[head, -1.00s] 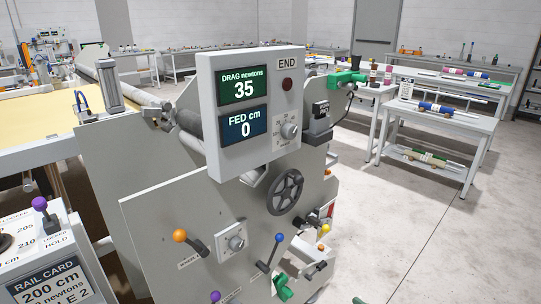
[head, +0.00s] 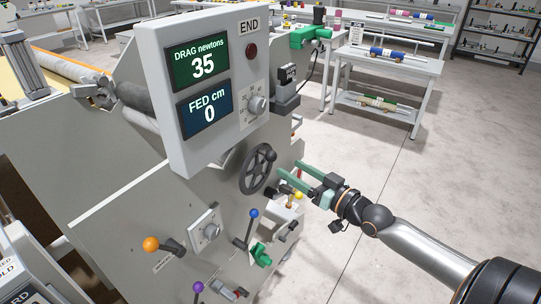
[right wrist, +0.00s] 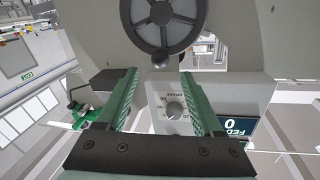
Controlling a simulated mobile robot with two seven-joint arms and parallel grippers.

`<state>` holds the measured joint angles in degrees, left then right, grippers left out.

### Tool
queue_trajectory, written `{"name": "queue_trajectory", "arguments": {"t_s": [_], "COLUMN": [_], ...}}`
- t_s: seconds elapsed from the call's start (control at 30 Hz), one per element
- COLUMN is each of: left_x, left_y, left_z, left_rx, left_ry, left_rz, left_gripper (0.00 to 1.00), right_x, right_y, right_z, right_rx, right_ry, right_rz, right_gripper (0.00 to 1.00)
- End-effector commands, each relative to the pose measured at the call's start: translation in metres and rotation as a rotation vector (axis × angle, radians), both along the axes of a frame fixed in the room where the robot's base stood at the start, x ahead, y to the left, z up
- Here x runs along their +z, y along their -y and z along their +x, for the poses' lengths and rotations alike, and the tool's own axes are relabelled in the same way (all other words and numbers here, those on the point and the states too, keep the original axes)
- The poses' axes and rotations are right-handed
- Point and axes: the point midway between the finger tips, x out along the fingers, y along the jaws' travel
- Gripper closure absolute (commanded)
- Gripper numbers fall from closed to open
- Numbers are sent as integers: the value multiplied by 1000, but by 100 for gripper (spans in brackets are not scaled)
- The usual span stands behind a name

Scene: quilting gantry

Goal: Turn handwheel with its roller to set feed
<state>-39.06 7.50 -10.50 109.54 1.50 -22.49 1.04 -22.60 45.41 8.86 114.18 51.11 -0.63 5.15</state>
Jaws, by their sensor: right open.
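The dark spoked handwheel (head: 246,176) is on the grey machine's side panel, below the display box. Its round crank knob (head: 270,156) is at the wheel's upper right. A dark roller (head: 137,110) runs behind the display box. The FED cm display (head: 205,106) reads 0. My right gripper (head: 288,166) is open and empty, just right of the handwheel, its green fingers pointing at it. In the right wrist view the handwheel (right wrist: 136,14) is ahead at the top, with the knob (right wrist: 160,61) beyond and between the open fingertips. My left gripper is out of view.
The display box (head: 152,80) juts out above the wheel, with DRAG at 35. An orange lever (head: 151,244), a blue lever (head: 254,214) and a purple knob (head: 198,286) stick out below. Floor on the right is clear up to a white rack (head: 372,105).

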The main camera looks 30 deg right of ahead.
Motion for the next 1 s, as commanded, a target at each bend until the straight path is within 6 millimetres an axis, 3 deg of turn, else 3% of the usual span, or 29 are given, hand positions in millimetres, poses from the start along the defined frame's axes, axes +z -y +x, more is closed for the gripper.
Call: {"name": "queue_trajectory", "arguments": {"t_s": [0.6,1.0], "left_x": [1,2], "left_y": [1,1], "left_z": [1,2], "left_rx": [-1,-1], "left_ry": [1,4], "left_rz": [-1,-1], "left_gripper": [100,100], "right_x": [0,0], "right_y": [-14,-17], "right_z": [73,82], "right_rx": [-1,0], "right_ry": [1,-1], "right_rz": [0,-1], "right_gripper": [31,31]}}
